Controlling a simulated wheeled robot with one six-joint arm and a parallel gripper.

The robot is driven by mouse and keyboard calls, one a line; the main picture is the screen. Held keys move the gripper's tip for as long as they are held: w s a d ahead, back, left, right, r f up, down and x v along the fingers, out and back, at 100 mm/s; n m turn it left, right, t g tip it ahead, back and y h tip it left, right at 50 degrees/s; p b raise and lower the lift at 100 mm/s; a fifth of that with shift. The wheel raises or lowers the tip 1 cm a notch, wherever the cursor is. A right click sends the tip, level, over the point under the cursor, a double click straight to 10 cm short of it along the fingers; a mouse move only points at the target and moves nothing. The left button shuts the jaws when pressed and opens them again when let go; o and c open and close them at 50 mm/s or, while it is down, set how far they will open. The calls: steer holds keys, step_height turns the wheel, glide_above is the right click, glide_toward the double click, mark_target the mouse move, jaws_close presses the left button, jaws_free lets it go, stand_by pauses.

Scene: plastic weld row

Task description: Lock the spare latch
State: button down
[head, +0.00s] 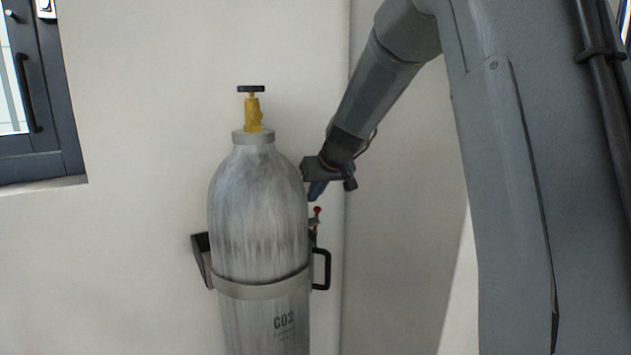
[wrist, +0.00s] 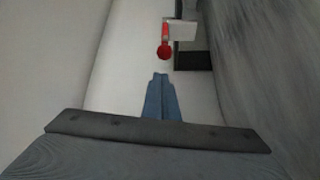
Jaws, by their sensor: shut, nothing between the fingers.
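The latch (head: 316,222) is at the right side of the cylinder's holder, with a small red knob (head: 317,211) at its top. In the wrist view the red knob (wrist: 164,51) and its red lever lie ahead of my fingertips, beside a pale bracket (wrist: 182,30). My gripper (head: 315,190) is just above the latch in the head view, beside the cylinder's shoulder. In the wrist view its blue fingers (wrist: 160,78) are together and empty, apart from the knob. The latch's lower part is partly hidden by the cylinder.
A grey CO2 cylinder (head: 258,200) with a yellow valve (head: 253,112) stands in a wall holder with a metal band (head: 258,290). A black handle (head: 325,270) sticks out at the band's right. The wall is close behind. A dark-framed window (head: 65,120) is at the far left.

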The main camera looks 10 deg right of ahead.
steer(key=shift+s+d, duration=0.1)
steer(key=shift+s, duration=0.6)
steer(key=shift+s+f, duration=0.3)
steer(key=shift+s, duration=0.15)
steer(key=shift+s+f+b, duration=0.1)
steer(key=shift+f+b, duration=0.1)
steer(key=shift+b, duration=0.75)
